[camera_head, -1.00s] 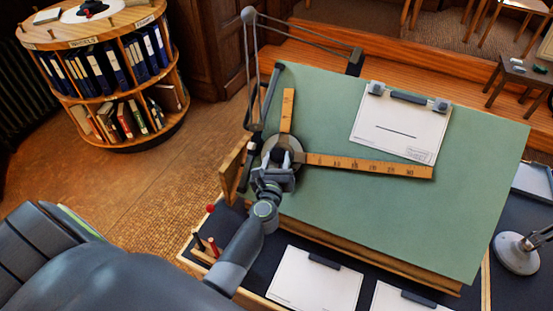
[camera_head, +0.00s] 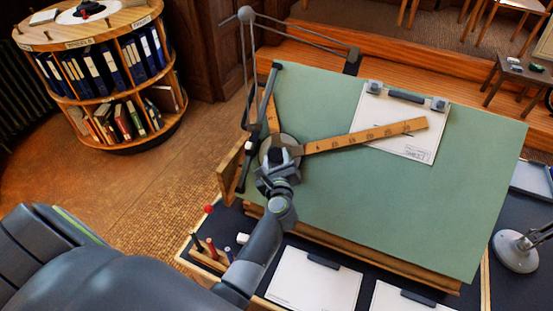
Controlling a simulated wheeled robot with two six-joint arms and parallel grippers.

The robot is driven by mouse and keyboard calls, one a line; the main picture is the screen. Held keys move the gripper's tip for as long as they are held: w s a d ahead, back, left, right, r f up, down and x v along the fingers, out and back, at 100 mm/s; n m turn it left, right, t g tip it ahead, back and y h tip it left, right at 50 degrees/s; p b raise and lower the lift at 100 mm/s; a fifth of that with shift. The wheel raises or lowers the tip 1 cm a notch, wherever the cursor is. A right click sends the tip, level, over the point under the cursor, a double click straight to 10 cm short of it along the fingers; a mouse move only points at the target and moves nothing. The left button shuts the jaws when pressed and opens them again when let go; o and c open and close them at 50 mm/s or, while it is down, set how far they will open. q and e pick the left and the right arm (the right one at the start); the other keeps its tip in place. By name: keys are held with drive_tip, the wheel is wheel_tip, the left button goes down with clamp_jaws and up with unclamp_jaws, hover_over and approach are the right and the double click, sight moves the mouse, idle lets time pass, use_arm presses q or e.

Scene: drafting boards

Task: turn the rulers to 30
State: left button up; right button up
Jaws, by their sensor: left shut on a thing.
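Two wooden rulers are joined at a round drafting-machine head (camera_head: 279,150) near the left edge of the green board (camera_head: 310,100). The long ruler (camera_head: 366,136) points right and tilts upward, its far end overlapping the lower part of the white sheet. The short ruler (camera_head: 270,110) points up and leans left. My left gripper (camera_head: 279,160) is shut at the head, on its control handle, which is mostly hidden by the gripper. The angle scale is too small to read. My right gripper is not in view.
Linkage arms (camera_head: 300,32) run above the board's top left. A white sheet (camera_head: 402,120) is clipped at the board's upper middle. Below the board are two more sheets, one nearer (camera_head: 312,280), and a pen holder (camera_head: 208,256). A lamp (camera_head: 516,252) stands at right.

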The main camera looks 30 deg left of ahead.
use_arm(q)
drive_tip(key=o, duration=1.4)
wheel_tip(320, 180, up, 10)
drive_tip(key=p, duration=0.1)
